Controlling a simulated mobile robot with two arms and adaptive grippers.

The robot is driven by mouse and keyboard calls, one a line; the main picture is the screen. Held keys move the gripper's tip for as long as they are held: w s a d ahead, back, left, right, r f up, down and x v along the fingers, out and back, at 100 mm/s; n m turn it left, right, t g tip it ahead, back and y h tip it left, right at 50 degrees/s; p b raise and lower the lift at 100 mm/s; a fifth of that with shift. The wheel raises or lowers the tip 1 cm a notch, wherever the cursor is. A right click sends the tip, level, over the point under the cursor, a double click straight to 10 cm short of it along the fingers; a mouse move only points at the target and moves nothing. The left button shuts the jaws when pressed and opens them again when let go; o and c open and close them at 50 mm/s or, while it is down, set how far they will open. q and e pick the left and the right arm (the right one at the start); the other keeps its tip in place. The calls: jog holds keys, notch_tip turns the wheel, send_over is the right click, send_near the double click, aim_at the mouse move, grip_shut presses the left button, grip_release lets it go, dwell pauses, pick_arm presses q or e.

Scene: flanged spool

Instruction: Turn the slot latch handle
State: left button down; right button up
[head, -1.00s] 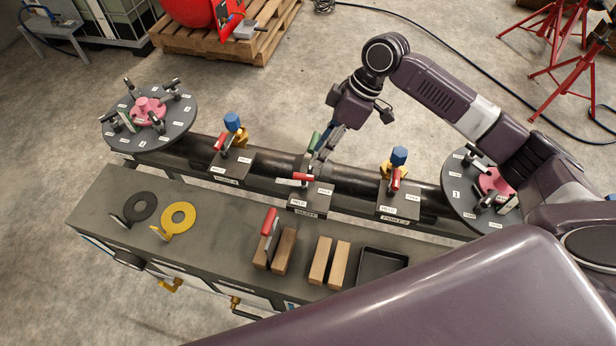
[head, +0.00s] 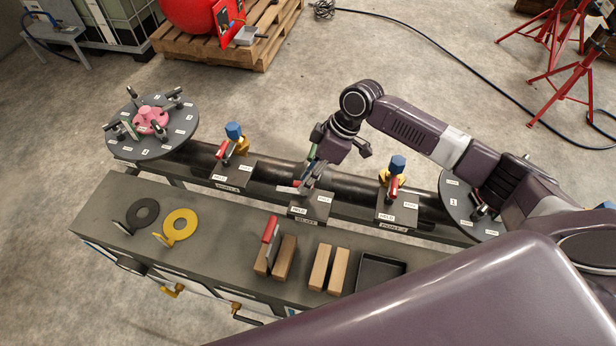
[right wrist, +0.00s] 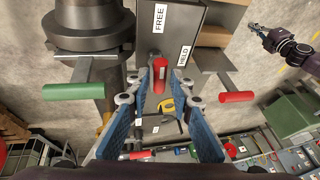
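The slot latch is the middle dark block (head: 311,211) on the long dark pipe, with HELD and FREE labels. Its red handle (right wrist: 160,72) shows in the right wrist view, standing between the two labels. My right gripper (right wrist: 160,80) has its blue fingers on either side of this handle, with thin gaps that suggest it is open around it. In the head view my right gripper (head: 304,184) points down at the block and hides much of the handle.
Similar latch blocks stand on the left (head: 232,175) and right (head: 398,208) with red handles and blue knobs.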

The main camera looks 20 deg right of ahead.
grip_shut()
jog(key=shift+w, duration=0.1)
jog(key=shift+n+g, duration=0.3)
jog(key=shift+n, duration=0.3)
jog(key=shift+o, duration=1.9)
grip_release()
jog(key=v, duration=1.2)
